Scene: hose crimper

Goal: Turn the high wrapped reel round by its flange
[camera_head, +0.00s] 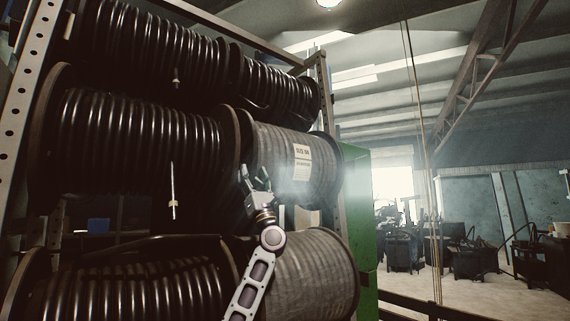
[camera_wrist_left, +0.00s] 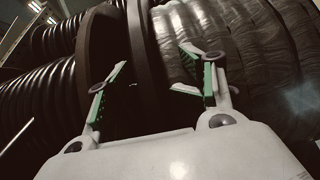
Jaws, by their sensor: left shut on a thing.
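The high wrapped reel (camera_head: 275,150) lies on its side on the middle level of the rack, covered in grey wrapping with a white label (camera_head: 301,155). Its left flange (camera_head: 245,130) stands close beside a flange of the neighbouring black hose reel. My left gripper (camera_head: 257,180) is at the lower front of this flange, shut on its rim. In the left wrist view the flange (camera_wrist_left: 143,50) runs between the two green-padded fingers (camera_wrist_left: 150,85), with the wrapping (camera_wrist_left: 230,45) to the right. The exact contact is hard to see. My right gripper is not in view.
Black hose reels (camera_head: 135,140) fill the rack to the left and above. Another wrapped reel (camera_head: 310,275) lies below, behind my left arm. A rack post (camera_head: 327,90) and a green cabinet (camera_head: 357,200) stand at the right.

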